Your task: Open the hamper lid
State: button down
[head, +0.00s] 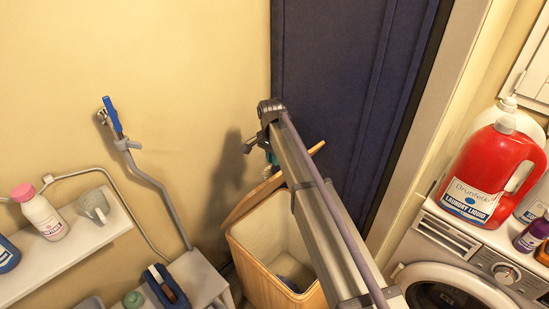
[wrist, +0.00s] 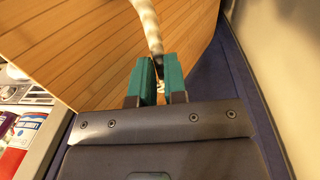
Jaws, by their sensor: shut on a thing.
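The hamper (head: 262,262) is a wooden bin with a pale lining, standing open below my arm in the head view. Its lid (head: 252,197) is raised, tilted up at the back, and partly hidden by my arm. In the wrist view the slatted wooden lid (wrist: 75,45) fills the upper left. A cream rope handle (wrist: 148,22) runs down to my gripper (wrist: 158,65), whose teal fingers are shut on its dark end. In the head view only a bit of my gripper (head: 269,158) shows behind the arm, so the grip is hidden there.
Dark cloth (head: 288,284) lies inside the hamper. A dark blue door (head: 335,70) stands behind. A washer (head: 440,270) with a red detergent bottle (head: 492,172) on top is at right. A shelf (head: 75,240) and a pipe with a blue-handled valve (head: 112,115) are at left.

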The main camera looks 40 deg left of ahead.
dwell(0.4)
jog(key=c, duration=1.2)
grip_release()
jog(key=shift+w+a+f, duration=0.1)
jog(key=shift+f, duration=0.05)
jog(key=shift+o, duration=0.2)
notch_tip(320, 180, up, 11)
jog(key=a+p, duration=0.1)
jog(key=p, duration=0.9)
jog(key=shift+w+p, duration=0.15)
jog(key=shift+p, duration=0.25)
jog(key=shift+f, duration=0.15)
